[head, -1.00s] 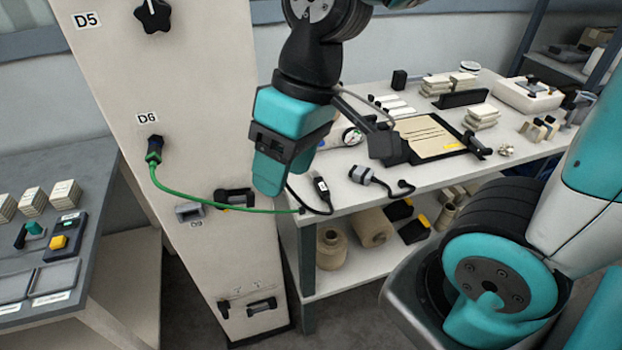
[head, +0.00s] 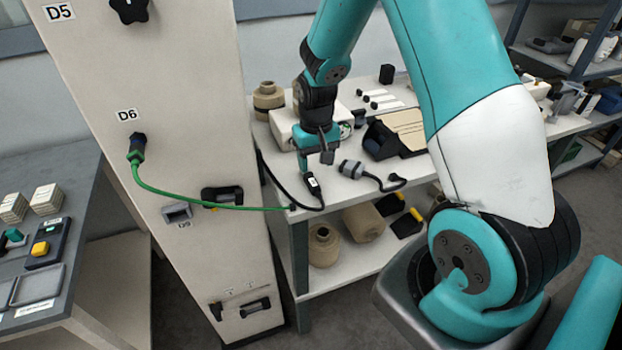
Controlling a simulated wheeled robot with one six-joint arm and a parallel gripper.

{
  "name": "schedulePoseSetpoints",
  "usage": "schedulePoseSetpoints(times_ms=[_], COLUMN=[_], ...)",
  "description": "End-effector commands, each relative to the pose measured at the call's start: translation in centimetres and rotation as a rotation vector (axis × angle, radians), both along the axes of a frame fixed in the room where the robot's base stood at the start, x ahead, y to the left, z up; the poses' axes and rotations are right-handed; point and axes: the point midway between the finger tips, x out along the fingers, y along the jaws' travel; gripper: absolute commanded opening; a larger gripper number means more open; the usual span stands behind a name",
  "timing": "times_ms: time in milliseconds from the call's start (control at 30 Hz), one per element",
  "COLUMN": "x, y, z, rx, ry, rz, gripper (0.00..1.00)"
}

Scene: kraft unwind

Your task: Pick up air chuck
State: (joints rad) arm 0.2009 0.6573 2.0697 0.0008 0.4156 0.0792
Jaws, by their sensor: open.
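Two small hand-held fittings lie near the front left corner of the white table (head: 400,172). One is a slim black piece with a pale label (head: 313,185) on a black line. The other is a grey cylindrical piece (head: 351,169) with a black tail. I cannot tell for sure which is the air chuck. My gripper (head: 316,162) is open and points down, just above the slim black piece in the picture. Whether it touches it is not clear. Nothing shows between its fingers.
A tall pale cabinet (head: 180,100) stands left of the table. A green cable (head: 185,202) runs from its D6 socket to the table's corner. A black tray with a tan pad (head: 405,125) lies behind the fittings. Brown rolls (head: 362,222) sit on the lower shelf.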

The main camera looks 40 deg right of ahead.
Motion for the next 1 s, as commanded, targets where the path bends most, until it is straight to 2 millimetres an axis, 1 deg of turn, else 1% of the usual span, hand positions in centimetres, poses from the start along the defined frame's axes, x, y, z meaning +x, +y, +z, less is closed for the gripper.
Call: schedulePoseSetpoints(times_ms=[33, 100, 367, 600, 700, 800, 967, 1000], x=[-0.1, 0.0, 0.1, 0.5, 0.6, 0.6, 0.6, 0.6], y=[0.0, 0.0, 0.0, 0.0, 0.0, 0.0, 0.0, 0.0], z=[-0.8, -1.8, -3.5, -6.7, -7.7, -8.0, -8.1, -8.1], rx=[0.001, 0.001, 0.001, 0.001, 0.001, 0.001, 0.0, 0.0], ry=[0.004, 0.002, 0.001, 0.002, 0.0, -0.001, -0.002, -0.002], rz=[0.0, 0.0, 0.0, 0.0, 0.0, 0.0, 0.0, 0.0], gripper=[0.55, 0.55, 0.55, 0.55, 0.55, 0.55, 0.55, 0.51])
